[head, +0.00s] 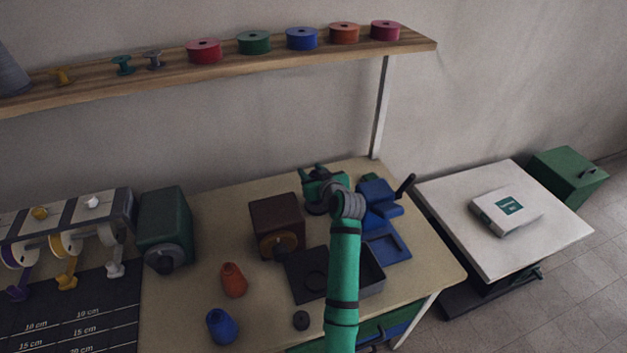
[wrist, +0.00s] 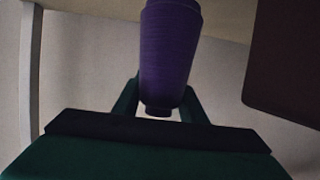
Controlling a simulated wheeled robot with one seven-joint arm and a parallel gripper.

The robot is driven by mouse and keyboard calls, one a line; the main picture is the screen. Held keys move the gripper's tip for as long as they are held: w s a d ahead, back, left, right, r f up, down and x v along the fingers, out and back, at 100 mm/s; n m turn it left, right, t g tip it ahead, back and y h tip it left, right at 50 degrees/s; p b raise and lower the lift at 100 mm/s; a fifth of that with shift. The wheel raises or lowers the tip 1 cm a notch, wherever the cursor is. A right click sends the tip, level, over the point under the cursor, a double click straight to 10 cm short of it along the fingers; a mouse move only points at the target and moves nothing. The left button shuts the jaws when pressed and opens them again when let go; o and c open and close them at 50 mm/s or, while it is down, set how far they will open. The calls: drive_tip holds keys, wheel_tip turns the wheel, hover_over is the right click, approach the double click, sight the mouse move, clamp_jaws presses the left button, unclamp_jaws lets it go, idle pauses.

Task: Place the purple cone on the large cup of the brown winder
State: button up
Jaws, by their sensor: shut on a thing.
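My gripper (wrist: 160,108) is shut on the purple cone (wrist: 170,50), its two green fingers on either side of the cone's lower part in the wrist view. In the head view my gripper (head: 318,190) is at the back of the table, right of the brown winder; I cannot make out the cone there. The brown winder (head: 276,214) is a brown box with an orange-brown disc on its front. A dark brown block at the right of the wrist view is probably this winder (wrist: 290,60). I cannot clearly make out its large cup.
A dark tray (head: 300,291) with a round shape lies in front of the winder. A spool shelf (head: 220,62) hangs above.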

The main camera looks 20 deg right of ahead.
drive_tip(key=shift+w+d+f, duration=0.85)
drive_tip(key=shift+w+f, duration=0.05)
drive_tip(key=shift+f, duration=0.2)
drive_tip(key=f, duration=0.3)
drive_tip(key=shift+s+d, duration=0.1)
drive_tip(key=shift+d, duration=0.1)
drive_tip(key=shift+a+f, duration=0.2)
drive_tip(key=shift+a, duration=0.35)
drive_tip(key=shift+c, duration=0.9)
drive_tip(key=o, duration=1.3)
drive_tip(key=shift+c, duration=0.2)
drive_tip(key=shift+d+r, duration=0.1)
drive_tip(key=shift+d, duration=0.15)
